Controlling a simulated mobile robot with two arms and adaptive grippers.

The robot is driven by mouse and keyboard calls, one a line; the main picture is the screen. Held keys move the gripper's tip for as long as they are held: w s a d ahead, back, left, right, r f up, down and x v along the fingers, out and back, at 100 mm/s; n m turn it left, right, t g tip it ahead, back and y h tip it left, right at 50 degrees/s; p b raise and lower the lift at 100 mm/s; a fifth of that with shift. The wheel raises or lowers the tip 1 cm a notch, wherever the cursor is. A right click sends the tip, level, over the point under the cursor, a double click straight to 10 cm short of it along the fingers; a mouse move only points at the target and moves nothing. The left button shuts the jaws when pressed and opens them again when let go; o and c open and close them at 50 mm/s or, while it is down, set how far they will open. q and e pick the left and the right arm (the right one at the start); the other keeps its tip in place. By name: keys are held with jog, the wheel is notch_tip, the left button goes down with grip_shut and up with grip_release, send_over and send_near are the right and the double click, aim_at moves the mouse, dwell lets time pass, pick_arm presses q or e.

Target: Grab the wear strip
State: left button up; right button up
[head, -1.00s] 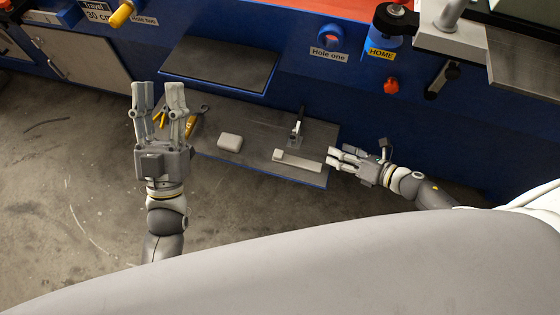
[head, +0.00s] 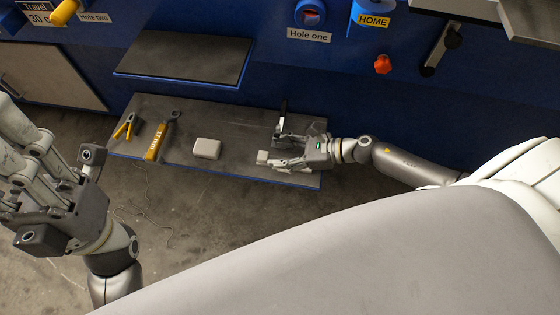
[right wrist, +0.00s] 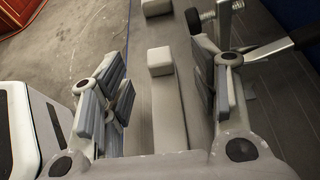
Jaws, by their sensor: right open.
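The wear strip, a pale grey bar with a raised block at its end, lies on the low dark shelf (head: 235,170). In the head view only its left end (head: 262,157) shows clearly; my right gripper (head: 283,152) hides the rest. In the right wrist view the strip (right wrist: 167,105) runs between the two spread fingers of my right gripper (right wrist: 168,100), which is open. A gap shows on the strip's left side; contact on the right cannot be told. My left gripper (head: 35,150) is open and empty at the left, partly cut off.
A pale block (head: 207,149), a yellow tool marked 17 mm (head: 156,142) and yellow-handled pliers (head: 126,127) lie on the same shelf. A raised dark shelf (head: 185,58) is behind.

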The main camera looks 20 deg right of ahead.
aim_at(264, 155)
jog(key=b+x, duration=0.1)
jog(key=x, duration=0.3)
jog(key=shift+w+a+f, duration=0.1)
jog(key=shift+a+f, duration=0.2)
jog(key=c, duration=1.1)
jog(key=shift+d+r, duration=0.1)
jog(key=shift+r, duration=0.05)
